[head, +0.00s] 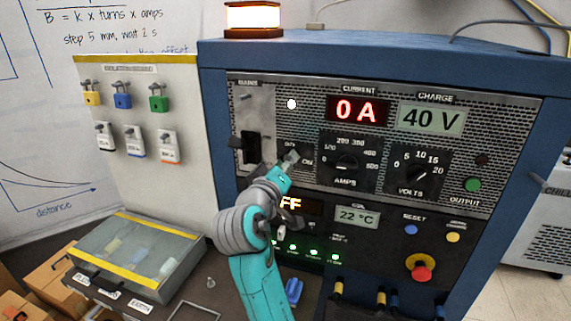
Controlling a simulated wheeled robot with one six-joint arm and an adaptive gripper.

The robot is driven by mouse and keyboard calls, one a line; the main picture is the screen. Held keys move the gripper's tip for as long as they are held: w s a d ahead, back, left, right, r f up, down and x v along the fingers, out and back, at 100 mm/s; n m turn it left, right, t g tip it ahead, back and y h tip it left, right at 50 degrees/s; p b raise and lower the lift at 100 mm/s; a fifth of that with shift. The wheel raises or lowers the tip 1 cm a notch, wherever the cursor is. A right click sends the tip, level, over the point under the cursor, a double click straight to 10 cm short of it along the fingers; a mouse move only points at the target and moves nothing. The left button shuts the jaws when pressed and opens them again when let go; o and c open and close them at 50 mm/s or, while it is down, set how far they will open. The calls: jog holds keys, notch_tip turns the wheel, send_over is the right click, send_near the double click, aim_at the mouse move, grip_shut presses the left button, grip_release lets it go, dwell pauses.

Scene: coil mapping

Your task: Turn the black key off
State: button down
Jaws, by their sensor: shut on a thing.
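My gripper (290,160) is at the front of the blue cabinet (219,110), over a small dark switch plate (284,147) with an ON label at its right. The gripper is shut on the black key at this plate. The fingers hide the key, so its turn angle cannot be read. The current display (357,111) reads 0 A and the charge display (431,118) reads 40 V.
A black mains handle (250,147) is close left of my gripper; the amps knob (346,161) is close right. A red stop button (420,268) sits lower right. A lit beacon (253,16) tops the cabinet. A padlock board (136,170) and glass-lidded case (132,256) stand left.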

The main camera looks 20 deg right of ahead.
jog(key=n, duration=0.4)
jog(key=shift+n, duration=0.3)
jog(key=n, duration=0.4)
jog(key=shift+f+n, duration=0.15)
jog(key=shift+n, duration=0.15)
jog(key=c, duration=0.8)
grip_release()
jog(key=shift+o, duration=0.2)
jog(key=shift+a, duration=0.1)
jog(key=v, duration=1.2)
jog(key=shift+f, duration=0.1)
